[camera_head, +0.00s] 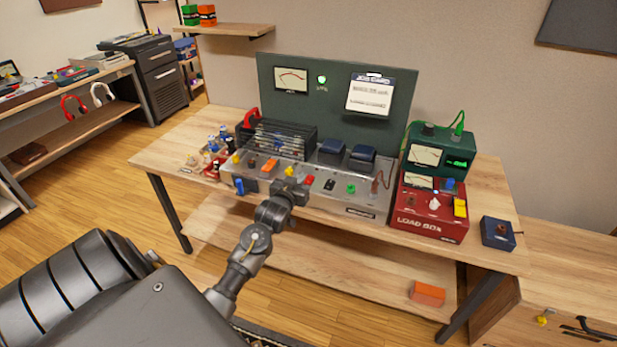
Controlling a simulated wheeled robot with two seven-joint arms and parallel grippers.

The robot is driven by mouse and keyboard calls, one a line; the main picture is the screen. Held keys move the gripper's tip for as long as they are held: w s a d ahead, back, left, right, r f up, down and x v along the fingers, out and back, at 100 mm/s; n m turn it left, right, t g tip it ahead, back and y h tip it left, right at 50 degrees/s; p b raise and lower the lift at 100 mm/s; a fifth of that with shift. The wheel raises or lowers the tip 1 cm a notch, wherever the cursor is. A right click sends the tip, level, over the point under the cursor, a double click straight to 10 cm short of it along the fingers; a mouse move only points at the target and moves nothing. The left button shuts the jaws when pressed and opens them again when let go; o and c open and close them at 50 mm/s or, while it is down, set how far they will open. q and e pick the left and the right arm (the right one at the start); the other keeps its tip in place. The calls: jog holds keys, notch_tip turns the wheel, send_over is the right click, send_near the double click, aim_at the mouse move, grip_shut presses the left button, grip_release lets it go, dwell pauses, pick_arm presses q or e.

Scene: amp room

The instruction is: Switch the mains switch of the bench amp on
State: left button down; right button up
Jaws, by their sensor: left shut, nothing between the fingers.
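The bench amp (347,203) is a grey metal chassis on the wooden bench, with a black wire cage (283,140) and two dark blue blocks (362,157) on top. Its sloped front carries an orange control (269,165), a red one (309,180), a black one (329,185) and a green one (351,189). A blue lever (239,186) shows at its left end. I cannot tell which control is the mains switch, nor its position. My left gripper (291,184) is shut and empty at the amp's front, near the red control; contact is unclear. My right gripper is out of view.
A red load box (428,225) and a green meter unit (455,147) stand right of the amp. A green lamp (322,79) glows on the dark back panel (272,112). A blue box (498,233) sits at the bench's right end. Small bottles (217,143) stand at left.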

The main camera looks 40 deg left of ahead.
pick_arm(q)
send_over(308, 181)
jog(key=shift+s+d+f+p, duration=0.1)
jog(key=shift+s+f+p, duration=0.1)
jog(key=shift+f+p, duration=0.2)
notch_tip(308, 181, down, 3)
jog(key=shift+r, duration=0.15)
jog(key=shift+w+f, duration=0.15)
jog(key=shift+f, duration=0.55)
